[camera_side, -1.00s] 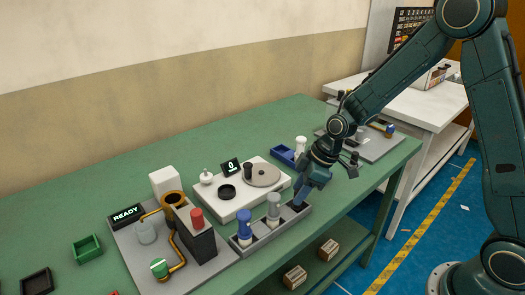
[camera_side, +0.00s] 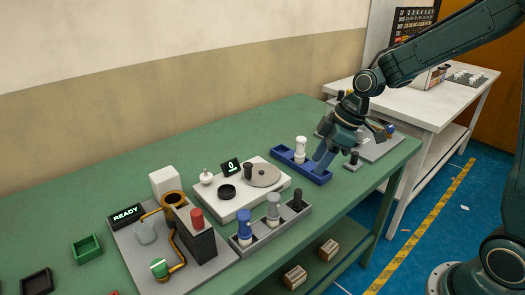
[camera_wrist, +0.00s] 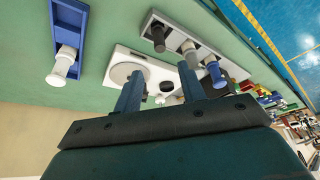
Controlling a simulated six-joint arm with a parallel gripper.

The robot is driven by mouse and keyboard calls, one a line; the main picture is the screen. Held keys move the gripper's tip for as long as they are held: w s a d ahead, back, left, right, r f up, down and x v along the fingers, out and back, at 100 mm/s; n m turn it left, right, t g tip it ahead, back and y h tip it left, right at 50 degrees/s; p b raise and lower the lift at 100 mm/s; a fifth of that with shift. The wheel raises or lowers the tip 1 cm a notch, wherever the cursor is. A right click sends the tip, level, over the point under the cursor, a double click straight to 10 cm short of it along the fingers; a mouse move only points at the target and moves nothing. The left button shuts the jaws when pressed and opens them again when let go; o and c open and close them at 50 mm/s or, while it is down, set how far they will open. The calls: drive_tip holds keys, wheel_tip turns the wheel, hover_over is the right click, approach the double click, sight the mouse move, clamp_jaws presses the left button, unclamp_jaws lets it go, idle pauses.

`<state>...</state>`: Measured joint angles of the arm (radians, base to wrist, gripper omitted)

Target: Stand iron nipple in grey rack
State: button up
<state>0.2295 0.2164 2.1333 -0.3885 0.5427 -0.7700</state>
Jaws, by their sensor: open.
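The dark iron nipple (camera_side: 297,198) stands upright in the right end compartment of the grey rack (camera_side: 285,229). It also shows upright at the rack's near end in the wrist view (camera_wrist: 158,38). A grey fitting (camera_side: 273,209) stands in the middle compartment and a blue one (camera_side: 244,231) in the left one. My gripper (camera_side: 322,163) is open and empty, clear of the rack, above and beside the right end of the blue tray. Its parted fingers (camera_wrist: 159,86) show nothing between them at their tips in the wrist view.
The blue tray (camera_side: 316,178) holds a white fitting (camera_side: 300,149). A white scale unit (camera_side: 238,209) with a round plate stands behind the grey rack. A pipe fixture (camera_side: 195,235) with a READY display is at left.

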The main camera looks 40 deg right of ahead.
idle(0.6)
drive_tip(key=s+r+m+t+h, duration=0.1)
drive_tip(key=s+r+m, duration=0.3)
drive_tip(key=s, duration=0.7)
drive_tip(key=s+r+m+t+h, duration=0.1)
drive_tip(key=s+r+m, duration=0.4)
drive_tip(key=s, duration=0.6)
drive_tip(key=shift+r+h, duration=0.6)
drive_tip(key=shift+r, duration=0.55)
drive_tip(key=shift+w+a, duration=0.1)
